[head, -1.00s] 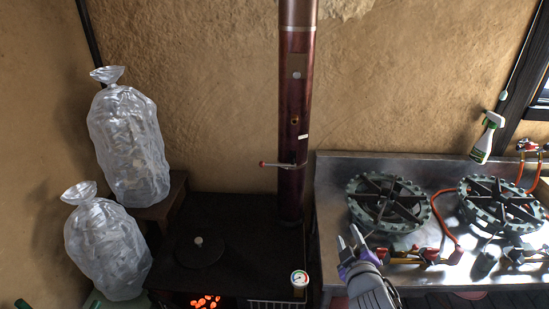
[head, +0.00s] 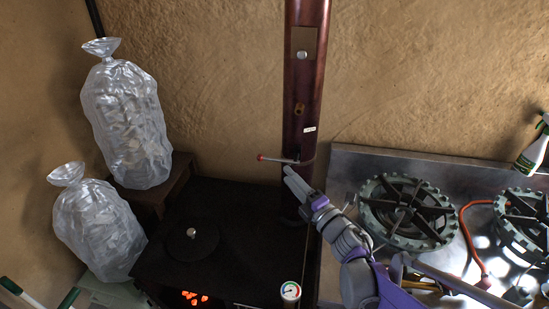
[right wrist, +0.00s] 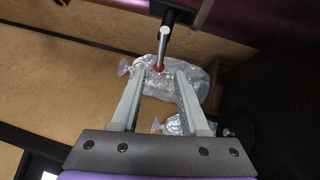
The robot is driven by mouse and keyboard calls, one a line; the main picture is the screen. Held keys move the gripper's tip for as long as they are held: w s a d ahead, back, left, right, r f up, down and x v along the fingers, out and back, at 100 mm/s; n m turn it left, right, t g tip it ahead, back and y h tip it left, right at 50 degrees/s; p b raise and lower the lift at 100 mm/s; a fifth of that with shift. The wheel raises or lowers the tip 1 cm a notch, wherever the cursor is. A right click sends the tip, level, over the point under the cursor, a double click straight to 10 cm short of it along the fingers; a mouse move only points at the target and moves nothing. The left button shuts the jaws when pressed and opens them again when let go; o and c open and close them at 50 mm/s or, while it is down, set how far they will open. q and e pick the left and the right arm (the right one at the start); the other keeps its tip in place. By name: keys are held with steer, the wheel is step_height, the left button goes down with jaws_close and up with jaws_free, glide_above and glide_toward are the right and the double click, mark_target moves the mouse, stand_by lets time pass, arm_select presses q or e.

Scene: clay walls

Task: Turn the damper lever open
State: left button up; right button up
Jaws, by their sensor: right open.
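The damper lever (head: 278,160) is a thin metal rod with a red tip, sticking out to the left from a dark red-brown stovepipe (head: 303,80). My right gripper (head: 290,174) is open and empty, just below and in front of the lever in the head view. In the right wrist view the lever (right wrist: 163,48) points toward the gap between the fingertips (right wrist: 160,76). Its red tip appears between them, but I see no contact and cannot tell the depth gap. My left gripper is not in view.
The black stove (head: 240,230) has a round lid, glowing embers and a dial gauge (head: 290,291). Two filled clear bags (head: 125,125) stand at left. A steel counter with gas burners (head: 405,210) and a spray bottle (head: 532,150) is at right. The clay wall is behind.

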mark_target(274, 159)
steer(key=x, duration=0.8)
steer(key=shift+w+a+p, duration=0.1)
steer(key=shift+w+p, duration=0.15)
steer(key=shift+p, duration=0.15)
jaws_close()
stand_by(0.9)
